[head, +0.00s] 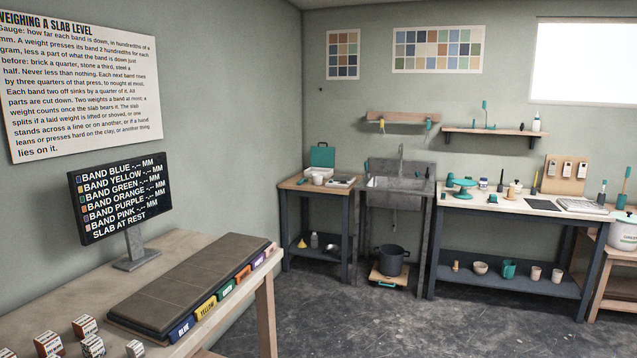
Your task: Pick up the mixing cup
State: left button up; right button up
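No vessel in the head view is labelled as the mixing cup, and I cannot tell which one it is. A teal jug-like cup (508,269) stands on the lower shelf of the long bench. Two small beige cups (535,273) and a beige bowl (480,268) stand on the same shelf. A small pale cup (514,189) seems to stand on the benchtop above. Neither of my grippers shows in this view.
A near table (190,340) at lower left holds a dark slab (190,285) with coloured bands, a screen (121,200) and several small printed blocks. A grey sink (400,184) and a side table (317,185) stand at the back. The dark floor (350,320) is clear in front.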

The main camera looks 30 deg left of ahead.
aim_at(317, 178)
jog(key=i+j+u, duration=0.15)
jog(key=i, duration=0.35)
jog(key=i+j+u, duration=0.15)
jog(key=i+j, duration=0.15)
jog(key=i, duration=0.25)
jog(key=i+j+u, duration=0.1)
jog(key=i, duration=2.35)
jog(key=i+u, duration=0.3)
jog(key=i, duration=0.2)
jog(key=i+l+u, duration=0.1)
jog(key=i+u, duration=0.25)
jog(key=i+l+u, duration=0.3)
jog(key=i, duration=0.3)
jog(key=i+j+u, duration=0.1)
jog(key=i+j, duration=0.2)
jog(key=i, duration=0.2)
jog(key=i+j+u, duration=0.1)
jog(key=i+j, duration=0.15)
jog(key=i, duration=0.2)
